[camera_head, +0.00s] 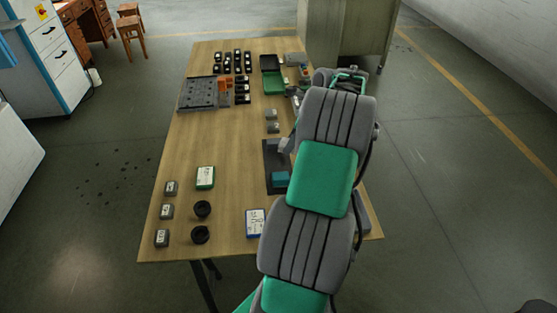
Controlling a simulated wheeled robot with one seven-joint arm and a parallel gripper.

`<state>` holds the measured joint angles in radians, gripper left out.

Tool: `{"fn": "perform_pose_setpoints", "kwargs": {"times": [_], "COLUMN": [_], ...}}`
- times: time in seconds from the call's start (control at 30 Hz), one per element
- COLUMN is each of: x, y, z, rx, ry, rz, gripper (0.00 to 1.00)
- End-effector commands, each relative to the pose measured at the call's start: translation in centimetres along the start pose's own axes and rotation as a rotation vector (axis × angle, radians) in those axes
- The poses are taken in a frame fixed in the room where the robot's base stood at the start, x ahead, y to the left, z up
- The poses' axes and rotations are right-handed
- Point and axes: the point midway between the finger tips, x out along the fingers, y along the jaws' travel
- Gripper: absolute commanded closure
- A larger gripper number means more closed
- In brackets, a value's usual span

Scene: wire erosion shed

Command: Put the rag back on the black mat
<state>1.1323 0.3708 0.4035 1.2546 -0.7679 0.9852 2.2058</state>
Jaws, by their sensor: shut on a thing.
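The black mat (271,154) lies on the wooden table, left of my arm, which covers its right side. A small teal piece (280,179), which may be the folded rag, shows over the lower part of the mat, at the arm's edge. I cannot tell whether it rests on the mat or is held just above it. My arm rises from the bottom and hides what lies behind it. A light grey part beside the arm, above the mat, may belong to my wrist. The fingers of my gripper are hidden.
The table (225,130) holds a green-and-white box (205,177), two black rings (202,209), small grey blocks on the left, and a white-and-blue card (255,223). A grey plate (198,93), black blocks and a green tray (274,83) stand at the back. The table's left middle is clear.

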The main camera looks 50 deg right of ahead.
Motion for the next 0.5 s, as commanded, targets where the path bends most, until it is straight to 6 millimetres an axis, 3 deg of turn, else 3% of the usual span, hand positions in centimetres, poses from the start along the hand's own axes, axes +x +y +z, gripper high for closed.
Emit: {"fn": "perform_pose_setpoints", "kwargs": {"times": [0.03,0.1,0.37,0.5], "x": [2.0,3.6,7.0,9.2], "y": [0.1,-0.1,-0.4,-0.4], "z": [0.2,0.7,1.8,0.7], "rx": [0.001,0.0,0.001,0.003], "ry": [0.0,0.001,0.001,0.001], "rz": [0.008,0.007,0.005,0.005], "gripper": [0.88,0.88,0.88,0.88]}}
